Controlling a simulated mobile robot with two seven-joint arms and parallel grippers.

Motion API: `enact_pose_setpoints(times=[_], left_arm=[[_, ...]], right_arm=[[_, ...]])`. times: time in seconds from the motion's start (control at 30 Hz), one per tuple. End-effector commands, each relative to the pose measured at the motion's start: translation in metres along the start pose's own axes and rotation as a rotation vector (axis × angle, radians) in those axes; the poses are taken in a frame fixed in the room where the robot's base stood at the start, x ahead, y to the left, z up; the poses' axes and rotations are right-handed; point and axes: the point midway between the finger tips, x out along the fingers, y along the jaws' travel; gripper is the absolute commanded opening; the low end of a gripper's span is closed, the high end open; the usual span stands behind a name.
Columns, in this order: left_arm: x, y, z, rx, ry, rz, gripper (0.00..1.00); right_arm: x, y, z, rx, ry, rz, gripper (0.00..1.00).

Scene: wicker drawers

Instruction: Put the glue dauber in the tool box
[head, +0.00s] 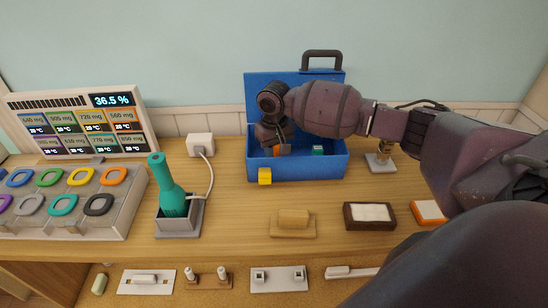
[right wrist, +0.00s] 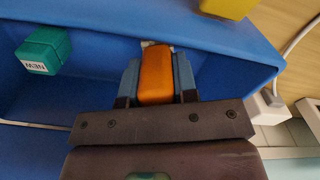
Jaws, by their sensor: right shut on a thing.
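The tool box (head: 335,167) is blue, with its lid (head: 294,88) raised at the back and a black handle on top. My right gripper (head: 277,148) reaches down into the left part of the box. It is shut on a small orange thing, apparently the handle of the glue dauber (head: 281,150). In the right wrist view the orange handle (right wrist: 156,75) sits between the fingers of the gripper (right wrist: 156,85), near the box's yellow-latched wall (right wrist: 210,38). Its far end is mostly hidden, so I cannot tell if it touches the box floor. My left gripper is out of view.
A teal block labelled NEW (right wrist: 44,50) lies inside the box. A teal tool (head: 170,188) stands in a grey holder at left, its cord running to a white plug box (head: 200,145). A wooden block (head: 293,220) and a dark-framed tray (head: 348,217) are in front.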

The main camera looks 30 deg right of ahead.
Motion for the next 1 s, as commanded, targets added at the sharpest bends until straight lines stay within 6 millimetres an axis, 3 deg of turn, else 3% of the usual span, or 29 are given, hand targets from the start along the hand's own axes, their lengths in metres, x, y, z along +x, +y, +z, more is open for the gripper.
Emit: enact_pose_setpoints(times=[0.03, 0.17, 0.57, 0.6, 0.77, 1.0], left_arm=[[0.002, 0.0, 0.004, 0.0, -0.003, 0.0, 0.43], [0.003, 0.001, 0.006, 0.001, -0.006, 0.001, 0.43], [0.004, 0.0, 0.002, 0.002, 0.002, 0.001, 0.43], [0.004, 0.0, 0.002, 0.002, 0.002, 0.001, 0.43], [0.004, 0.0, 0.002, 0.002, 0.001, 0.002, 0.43], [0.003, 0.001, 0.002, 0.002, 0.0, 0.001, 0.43]], right_arm=[[0.012, 0.0, 0.0, 0.0, -0.003, 0.0, 0.04], [0.027, 0.0, 0.0, 0.001, -0.001, 0.0, 0.04], [0.03, 0.0, 0.0, 0.0, 0.001, -0.001, 0.04], [0.031, 0.0, 0.0, 0.0, 0.001, -0.001, 0.29], [0.031, 0.0, 0.0, 0.0, 0.001, 0.0, 0.53], [0.031, 0.0, 0.0, 0.0, 0.001, 0.0, 0.53]])
